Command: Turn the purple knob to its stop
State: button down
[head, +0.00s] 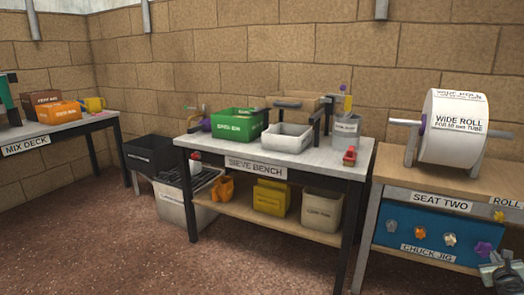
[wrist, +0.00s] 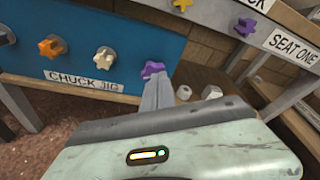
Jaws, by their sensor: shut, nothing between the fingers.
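A purple lobed knob (head: 484,248) sits at the right end of the blue chuck jig panel (head: 408,225). It also shows in the wrist view (wrist: 152,69), just beyond my fingertips. My gripper (wrist: 166,77) is shut and empty, its fingers pointing at the panel's right edge. The tips appear just right of and below the purple knob; I cannot tell whether they touch it. A second purple knob (wrist: 244,27) is on the bench's front edge, left of the SEAT ONE label. In the head view my gripper shows at the lower right corner.
An orange knob (wrist: 52,46) and a white knob (wrist: 104,57) are on the same panel, left of the purple one. A yellow knob (wrist: 182,4) is on the bench edge above. Pale loose pieces (wrist: 212,92) lie right of my fingers. A wide white roll (head: 455,125) stands on the bench.

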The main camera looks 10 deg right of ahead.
jog(key=shift+w+d, duration=0.7)
jog(key=shift+w, duration=0.25)
jog(key=shift+w+d, duration=0.7)
jog(key=shift+w, duration=0.25)
jog(key=shift+w+d, duration=0.7)
jog(key=shift+w, duration=0.25)
jog(key=shift+f, duration=0.1)
jog(key=shift+r, duration=0.2)
jog(key=shift+r+p, duration=0.2)
jog(key=shift+p, duration=0.1)
send_near(489, 243)
jog(key=shift+w+a+r, duration=0.1)
jog(key=shift+w+r, duration=0.1)
jog(key=shift+r, duration=0.05)
jog(key=shift+w, duration=0.1)
